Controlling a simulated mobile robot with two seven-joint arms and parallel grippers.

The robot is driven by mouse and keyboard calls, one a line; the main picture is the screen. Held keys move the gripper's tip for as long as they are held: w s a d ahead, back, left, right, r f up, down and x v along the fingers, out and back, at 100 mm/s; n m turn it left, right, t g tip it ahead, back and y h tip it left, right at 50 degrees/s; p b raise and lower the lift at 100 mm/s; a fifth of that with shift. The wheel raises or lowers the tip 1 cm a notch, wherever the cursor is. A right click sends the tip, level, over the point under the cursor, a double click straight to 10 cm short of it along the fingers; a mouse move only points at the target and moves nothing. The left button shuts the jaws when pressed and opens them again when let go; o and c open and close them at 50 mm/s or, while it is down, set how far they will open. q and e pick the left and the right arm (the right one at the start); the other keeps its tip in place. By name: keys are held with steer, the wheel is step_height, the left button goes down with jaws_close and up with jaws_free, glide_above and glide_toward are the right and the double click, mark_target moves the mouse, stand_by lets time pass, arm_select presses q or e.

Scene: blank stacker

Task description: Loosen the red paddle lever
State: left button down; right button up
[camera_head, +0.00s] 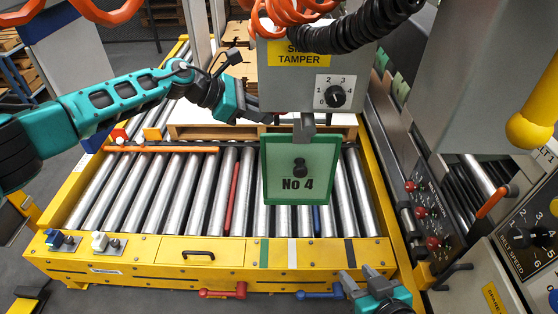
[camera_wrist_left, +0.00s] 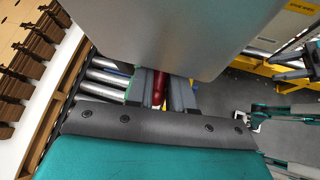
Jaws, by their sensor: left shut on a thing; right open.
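In the left wrist view, a red rounded piece (camera_wrist_left: 158,88) shows between my left gripper's grey fingers (camera_wrist_left: 165,90); it looks like the red paddle lever, mostly hidden by the fingers. In the head view my left gripper (camera_head: 254,108) reaches in from the left and is shut at the lower left of the grey tamper box (camera_head: 290,78); its fingertips and hold are hidden. The green No 4 plate (camera_head: 300,190) hangs below the box. My right gripper (camera_head: 362,284) is open and empty at the conveyor's front edge, beside a blue handle (camera_head: 320,294).
A red handle (camera_head: 222,291) sits on the yellow conveyor front (camera_head: 130,262). The roller bed (camera_head: 180,190) lies below the plate. A switch panel (camera_head: 430,215) and an orange lever (camera_head: 491,203) are at right. Orange coiled hose (camera_head: 285,15) hangs above.

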arm_select(q)
steer(key=shift+s+d+g, duration=0.4)
steer(key=shift+s+d, duration=0.25)
steer(key=shift+s, duration=0.3)
steer(key=c, duration=1.1)
jaws_free()
steer(key=shift+o, duration=0.3)
steer(key=shift+r, duration=0.1)
steer(key=shift+w+r, duration=0.1)
steer(key=shift+w, duration=0.05)
